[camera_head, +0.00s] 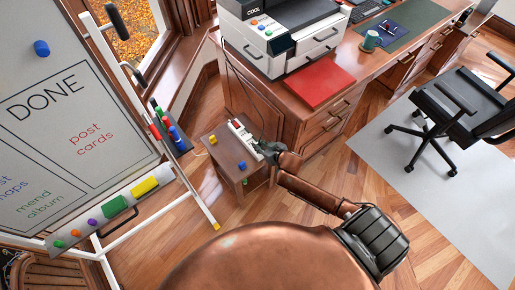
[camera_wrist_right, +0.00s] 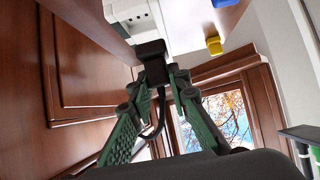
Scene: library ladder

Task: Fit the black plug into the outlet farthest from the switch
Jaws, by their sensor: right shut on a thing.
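The white power strip (camera_head: 246,140) lies on top of a small brown side table (camera_head: 222,146). A red part shows near its far end, likely the switch. The strip also shows at the top of the right wrist view (camera_wrist_right: 122,12). My right gripper (camera_head: 264,147) is at the strip's near right side, at the table's edge. In the right wrist view its fingers are shut on the black plug (camera_wrist_right: 150,50), whose cord (camera_wrist_right: 159,118) hangs between them. The plug is close to the strip; I cannot tell whether it touches. My left gripper is out of view.
A yellow block (camera_head: 213,139) and a blue block (camera_head: 242,166) sit on the side table. A wooden desk (camera_head: 262,98) with a printer (camera_head: 272,40) and red folder (camera_head: 318,86) stands close behind. A whiteboard (camera_head: 60,110) stands left.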

